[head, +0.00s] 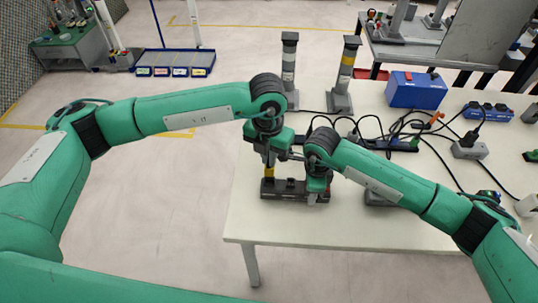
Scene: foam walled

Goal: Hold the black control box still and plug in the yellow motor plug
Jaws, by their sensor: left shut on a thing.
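The black control box (290,196) lies on the white table near its left front edge. My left gripper (269,165) points down over the left part of the box and is shut on the yellow motor plug (269,173). The plug is at the box's top; I cannot tell whether it is seated or just above. My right gripper (318,189) is at the right end of the box, and its wrist hides part of that end. Its fingers are too small and covered to tell whether they are open or shut.
Two grey posts, one plain (290,75) and one with a yellow band (346,75), stand behind the arms. Black cables (400,128) tangle across the table to the right. A blue case (416,90) and a grey box (468,149) stand there. The front table strip is clear.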

